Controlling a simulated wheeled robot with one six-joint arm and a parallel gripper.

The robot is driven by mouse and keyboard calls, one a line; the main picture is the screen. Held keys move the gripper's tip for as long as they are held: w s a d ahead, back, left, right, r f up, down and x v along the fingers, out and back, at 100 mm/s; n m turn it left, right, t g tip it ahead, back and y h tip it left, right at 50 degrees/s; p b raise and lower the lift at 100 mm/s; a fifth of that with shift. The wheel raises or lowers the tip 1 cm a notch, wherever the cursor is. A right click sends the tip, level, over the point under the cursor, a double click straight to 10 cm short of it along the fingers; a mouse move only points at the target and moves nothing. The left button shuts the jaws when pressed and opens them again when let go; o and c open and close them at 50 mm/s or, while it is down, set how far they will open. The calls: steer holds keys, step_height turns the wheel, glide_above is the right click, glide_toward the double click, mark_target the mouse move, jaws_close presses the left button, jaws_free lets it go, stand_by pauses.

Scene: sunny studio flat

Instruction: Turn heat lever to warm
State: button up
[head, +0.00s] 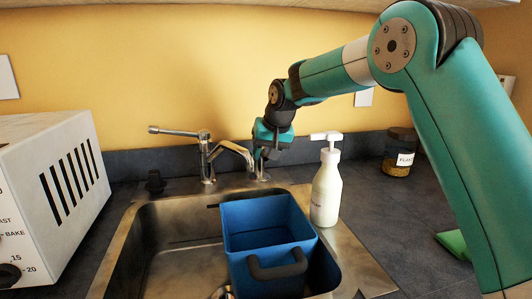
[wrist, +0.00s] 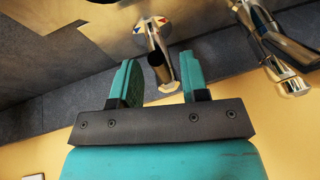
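The heat lever (wrist: 162,62) shows in the wrist view as a short metal handle with a dark part, rising from a round base with a red and blue marking (wrist: 153,25). My gripper (wrist: 158,75) is open, with one teal finger on each side of the lever. The lever looks to lie between the fingers, with a gap on both sides; contact is not visible. In the head view my gripper (head: 264,150) points down behind the sink, right of the faucet (head: 207,155). The lever is mostly hidden there below the gripper.
A blue bin (head: 255,222) with a dark handle stands in the metal sink (head: 150,225). A white pump bottle (head: 326,190) stands close to the right of my gripper. A white toaster oven (head: 50,180) is at left, a labelled jar (head: 399,155) at right. The yellow wall is close behind.

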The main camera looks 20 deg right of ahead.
steer(key=shift+r, duration=0.1)
steer(key=v, duration=1.7)
steer(key=shift+p, duration=0.4)
steer(key=shift+s+a+r, duration=0.1)
steer(key=shift+s+a, duration=0.05)
steer(key=shift+s, duration=0.1)
steer(key=s+a+f+n+g+p, duration=0.1)
steer(key=s+a+f+n+p, duration=0.1)
steer(key=s, duration=0.9)
steer(key=s+a+f+n+g+y+p, duration=0.1)
steer(key=s+a+f+n+g+p, duration=0.1)
steer(key=s, duration=1)
steer(key=s+a+f+n+g+y+p, duration=0.1)
steer(key=s+a+f+n+p, duration=0.2)
steer(key=s, duration=0.8)
steer(key=shift+s+a+f+n+g, duration=0.3)
steer(key=shift+a+f+n, duration=0.55)
steer(key=shift+a, duration=0.2)
